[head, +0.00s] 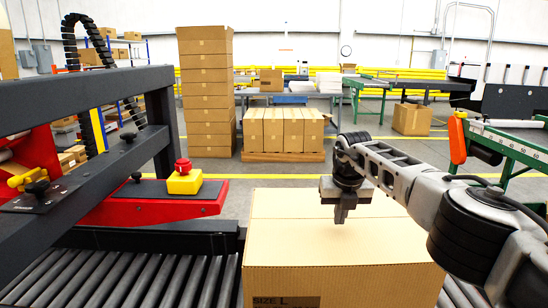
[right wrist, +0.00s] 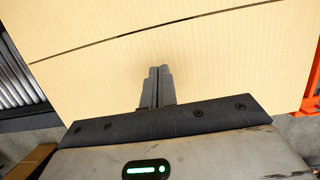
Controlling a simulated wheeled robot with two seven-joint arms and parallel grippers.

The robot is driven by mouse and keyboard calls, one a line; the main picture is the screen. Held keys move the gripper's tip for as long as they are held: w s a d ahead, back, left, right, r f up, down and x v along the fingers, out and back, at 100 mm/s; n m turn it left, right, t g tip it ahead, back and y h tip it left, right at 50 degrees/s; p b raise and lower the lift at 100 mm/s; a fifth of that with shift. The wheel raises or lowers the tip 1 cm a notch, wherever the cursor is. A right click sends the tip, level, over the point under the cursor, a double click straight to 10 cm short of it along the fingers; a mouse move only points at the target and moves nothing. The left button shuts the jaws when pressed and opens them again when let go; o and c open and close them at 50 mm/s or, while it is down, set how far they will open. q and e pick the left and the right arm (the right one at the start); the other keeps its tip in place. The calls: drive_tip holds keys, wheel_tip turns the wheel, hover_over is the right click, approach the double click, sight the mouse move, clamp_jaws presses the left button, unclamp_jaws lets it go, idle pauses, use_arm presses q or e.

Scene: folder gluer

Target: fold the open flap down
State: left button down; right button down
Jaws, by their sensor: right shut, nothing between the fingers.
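The large brown carton (head: 340,280), marked "SIZE L" on its front, stands on the roller conveyor. Its near top flap (head: 300,243) and far top flap (head: 285,203) both look flat or nearly flat, meeting at a thin seam. In the right wrist view the near flap (right wrist: 230,70) and far flap (right wrist: 120,20) show with a narrow dark gap between them. My right gripper (head: 341,218) points down over the carton top near the seam, its fingers (right wrist: 157,72) shut and empty. I cannot tell whether the fingertips touch the cardboard. My left gripper is not in view.
A dark machine frame (head: 90,110) with a red arm and a red-and-yellow stop button (head: 184,180) stands at left. Rollers (head: 140,280) run in front. A green-framed conveyor (head: 510,145) is at right. Stacked cartons (head: 205,90) stand behind, with open floor between.

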use_arm(q)
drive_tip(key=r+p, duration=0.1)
drive_tip(key=p, duration=0.1)
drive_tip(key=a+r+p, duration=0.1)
drive_tip(key=p, duration=0.2)
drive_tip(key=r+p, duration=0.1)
drive_tip(key=p, duration=0.1)
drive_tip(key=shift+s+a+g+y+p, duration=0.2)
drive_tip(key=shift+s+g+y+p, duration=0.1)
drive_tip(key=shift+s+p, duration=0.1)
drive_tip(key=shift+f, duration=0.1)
idle(0.3)
